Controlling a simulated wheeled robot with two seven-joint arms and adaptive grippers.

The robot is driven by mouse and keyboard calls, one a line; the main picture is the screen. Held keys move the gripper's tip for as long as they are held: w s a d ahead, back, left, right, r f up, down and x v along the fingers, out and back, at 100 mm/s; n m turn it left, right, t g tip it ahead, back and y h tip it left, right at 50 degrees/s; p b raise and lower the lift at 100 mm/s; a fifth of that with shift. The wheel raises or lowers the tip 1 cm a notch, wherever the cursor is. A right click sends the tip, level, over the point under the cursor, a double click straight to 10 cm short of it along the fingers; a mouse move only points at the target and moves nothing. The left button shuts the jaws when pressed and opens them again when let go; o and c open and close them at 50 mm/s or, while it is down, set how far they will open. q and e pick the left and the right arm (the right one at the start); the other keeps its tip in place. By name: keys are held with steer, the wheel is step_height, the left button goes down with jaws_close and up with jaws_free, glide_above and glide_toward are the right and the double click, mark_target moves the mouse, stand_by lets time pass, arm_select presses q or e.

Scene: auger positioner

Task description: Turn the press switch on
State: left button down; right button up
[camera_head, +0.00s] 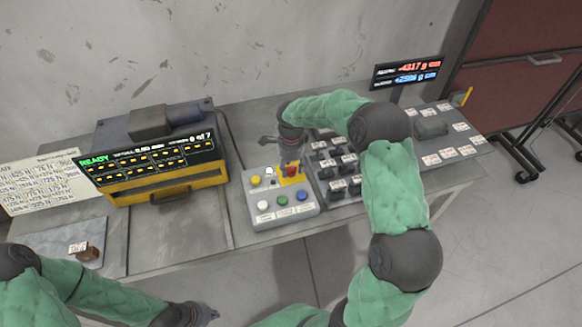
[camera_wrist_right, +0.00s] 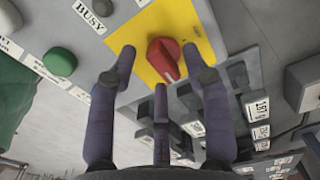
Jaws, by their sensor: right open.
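The red rotary switch knob (camera_head: 291,172) sits on a yellow plate at the back right of the grey control box (camera_head: 262,218). In the right wrist view the red knob (camera_wrist_right: 163,57) stands on its yellow plate (camera_wrist_right: 172,22), with a pale pointer line on it. My right gripper (camera_wrist_right: 160,54) is open, its dark fingertips on either side of the knob; contact cannot be told. In the head view my right gripper (camera_head: 284,156) is over the back of the box, partly hidden by its arm. My left gripper (camera_head: 207,313) is low at the bottom edge, away from the box.
The box also carries yellow, white, green and blue buttons (camera_head: 282,200). A rack of dark labelled blocks (camera_head: 338,170) stands close to its right. A yellow machine with a READY display (camera_head: 145,158) stands to the left. A weight readout (camera_head: 407,72) is at the back right.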

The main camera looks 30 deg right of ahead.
mark_target(291, 169)
step_height(291, 169, up, 12)
steer(key=shift+f, duration=0.25)
stand_by(0.6)
